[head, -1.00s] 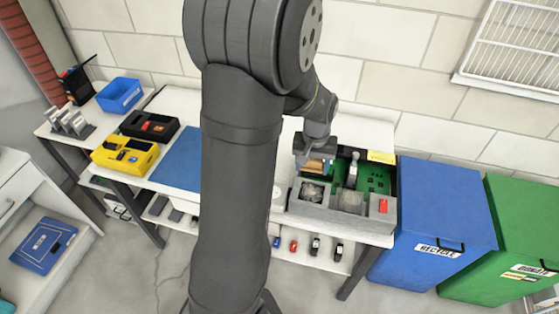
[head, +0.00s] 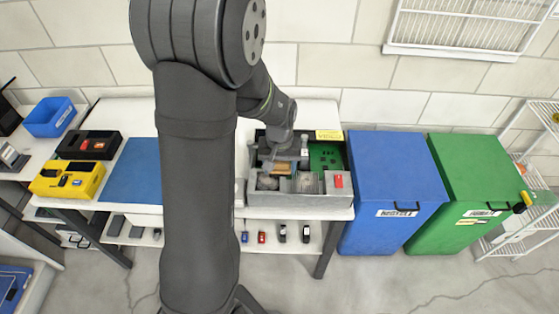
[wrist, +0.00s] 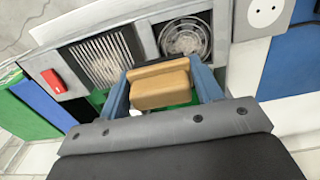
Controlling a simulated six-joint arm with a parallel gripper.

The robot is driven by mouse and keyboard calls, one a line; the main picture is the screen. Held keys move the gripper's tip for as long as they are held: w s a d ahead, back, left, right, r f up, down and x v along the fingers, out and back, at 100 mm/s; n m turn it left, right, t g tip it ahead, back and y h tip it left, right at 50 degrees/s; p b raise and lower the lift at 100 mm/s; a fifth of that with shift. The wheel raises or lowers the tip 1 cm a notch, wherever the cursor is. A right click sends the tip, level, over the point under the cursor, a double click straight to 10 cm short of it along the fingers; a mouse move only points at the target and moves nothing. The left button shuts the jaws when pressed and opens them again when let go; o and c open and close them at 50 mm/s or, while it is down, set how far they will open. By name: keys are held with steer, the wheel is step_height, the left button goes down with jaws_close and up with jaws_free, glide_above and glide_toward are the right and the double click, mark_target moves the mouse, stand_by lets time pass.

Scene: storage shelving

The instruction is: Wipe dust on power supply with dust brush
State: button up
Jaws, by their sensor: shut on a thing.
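The dust brush (wrist: 163,83) has a tan block and is held between the blue fingers of my gripper (wrist: 163,92). In the head view the brush (head: 283,169) is over the grey power supply (head: 300,201), behind its front part. The power supply has a round fan grille (wrist: 186,38), a slatted vent (wrist: 101,62) and a red switch (wrist: 53,81). In the head view my gripper (head: 284,160) is partly hidden by my wrist. The bristles are hidden, so I cannot tell whether they touch.
A green circuit board (head: 326,156) lies behind the vent. A yellow label (head: 329,135) is at the back. Blue (head: 391,180) and green (head: 467,177) bins stand right of the table. A blue mat (head: 134,172) and a yellow device (head: 66,180) lie left.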

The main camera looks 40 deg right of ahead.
mark_target(270, 180)
step_height(270, 180, down, 3)
steer(key=shift+w+a, duration=0.2)
steer(key=shift+w, duration=0.1)
steer(key=shift+c, duration=0.5)
steer(key=shift+w+a+f, duration=0.25)
steer(key=shift+w+a, duration=0.5)
steer(key=shift+a, duration=0.15)
steer(key=shift+c, duration=0.3)
steer(key=shift+w+a, duration=1.3)
steer(key=shift+w, duration=0.05)
steer(key=shift+s+d, duration=2.45)
steer(key=shift+d, duration=0.05)
steer(key=shift+a, duration=0.7)
steer(key=shift+w+a, duration=2.1)
steer(key=shift+a, duration=0.05)
steer(key=shift+s+d+r, duration=0.1)
steer(key=shift+s+d, duration=2.35)
steer(key=shift+d, duration=0.05)
steer(key=shift+a+r, duration=0.1)
steer(key=shift+r, duration=4.05)
steer(key=shift+w, duration=0.1)
